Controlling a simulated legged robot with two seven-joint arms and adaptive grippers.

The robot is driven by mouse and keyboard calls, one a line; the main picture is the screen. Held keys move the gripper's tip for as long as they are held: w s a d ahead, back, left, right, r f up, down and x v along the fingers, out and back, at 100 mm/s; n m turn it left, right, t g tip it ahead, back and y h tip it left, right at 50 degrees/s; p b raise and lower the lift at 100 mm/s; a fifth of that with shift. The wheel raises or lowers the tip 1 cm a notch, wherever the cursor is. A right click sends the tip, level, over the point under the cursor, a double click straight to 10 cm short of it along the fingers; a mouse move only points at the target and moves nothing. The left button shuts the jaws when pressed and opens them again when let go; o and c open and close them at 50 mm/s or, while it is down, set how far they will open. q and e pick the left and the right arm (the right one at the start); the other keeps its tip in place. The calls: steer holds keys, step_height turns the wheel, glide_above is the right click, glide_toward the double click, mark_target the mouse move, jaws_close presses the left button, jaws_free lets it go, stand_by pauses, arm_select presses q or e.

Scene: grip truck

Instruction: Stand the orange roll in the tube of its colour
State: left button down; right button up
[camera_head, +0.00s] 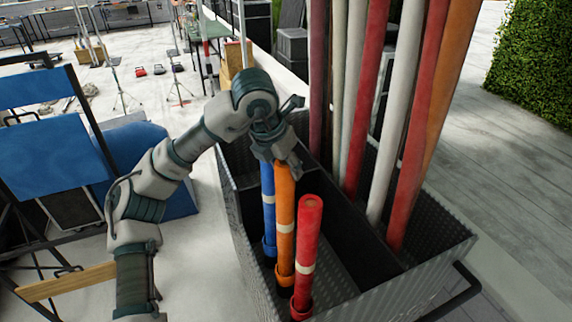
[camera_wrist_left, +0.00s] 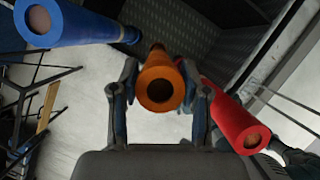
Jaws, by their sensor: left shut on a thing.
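The orange roll (camera_head: 286,202) stands roughly upright in the head view, with a pale band partway down. My left gripper (camera_head: 284,160) is shut on its upper end. In the left wrist view the orange roll (camera_wrist_left: 157,74) lies between the two fingers of my left gripper (camera_wrist_left: 160,80), its open end facing the camera. The roll's lower end meets the orange tube (camera_head: 285,276); I cannot tell how deep it sits. A blue roll (camera_head: 268,180) stands in a blue tube just left, and a red roll (camera_head: 310,230) in a red tube just right.
The tubes stand inside a grey ribbed metal truck bed (camera_head: 245,235). Tall red, white and orange poles (camera_head: 408,110) rise from its right compartment. A blue-covered stand (camera_head: 150,150) is at left. Pale floor lies open between them.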

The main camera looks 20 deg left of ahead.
steer(key=shift+w+d, duration=0.3)
steer(key=shift+s+f, duration=0.15)
steer(key=shift+s, duration=0.05)
